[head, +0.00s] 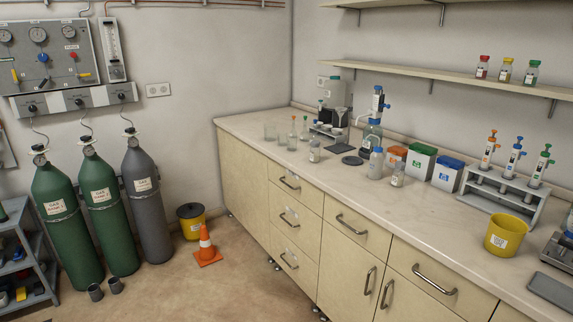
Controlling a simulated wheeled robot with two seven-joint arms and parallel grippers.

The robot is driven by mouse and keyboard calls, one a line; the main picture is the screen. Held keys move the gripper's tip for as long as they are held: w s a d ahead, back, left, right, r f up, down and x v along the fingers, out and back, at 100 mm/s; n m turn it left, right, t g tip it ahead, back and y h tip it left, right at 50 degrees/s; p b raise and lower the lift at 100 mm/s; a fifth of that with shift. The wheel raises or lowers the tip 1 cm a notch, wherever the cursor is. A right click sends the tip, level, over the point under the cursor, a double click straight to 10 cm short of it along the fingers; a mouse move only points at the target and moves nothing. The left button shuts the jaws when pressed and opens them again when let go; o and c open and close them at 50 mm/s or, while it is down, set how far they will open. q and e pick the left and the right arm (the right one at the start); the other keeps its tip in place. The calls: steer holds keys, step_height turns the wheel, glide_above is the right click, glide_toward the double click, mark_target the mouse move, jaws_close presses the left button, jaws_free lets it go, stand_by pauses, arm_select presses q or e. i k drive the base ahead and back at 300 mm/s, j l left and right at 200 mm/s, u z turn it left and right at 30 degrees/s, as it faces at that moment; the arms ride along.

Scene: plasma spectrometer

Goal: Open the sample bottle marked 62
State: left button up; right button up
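No number 62 can be read on any bottle at this size, so I cannot tell which one is the sample bottle. Two small clear bottles with pale labels stand upright on the counter, one near the middle (314,152) and one farther right (398,175). A taller bottle with a blue cap (376,164) stands beside the right one. Three small bottles with red (482,69), yellow (505,72) and green (532,75) caps stand on the wall shelf. Neither of my grippers is in view.
The long counter (415,218) has free room along its front edge. Red, green and blue-topped boxes (420,164), a pipette rack (500,196), a yellow container (505,236) and a dispenser bottle (373,135) stand on it. An orange cone (206,248) and gas cylinders (148,205) occupy the floor at left.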

mark_target(314, 152)
steer(key=i+j+z, duration=0.5)
steer(key=i+j, duration=0.25)
steer(key=i, duration=0.25)
steer(key=i+j, duration=0.4)
steer(key=i, duration=0.2)
steer(key=l+z, duration=0.05)
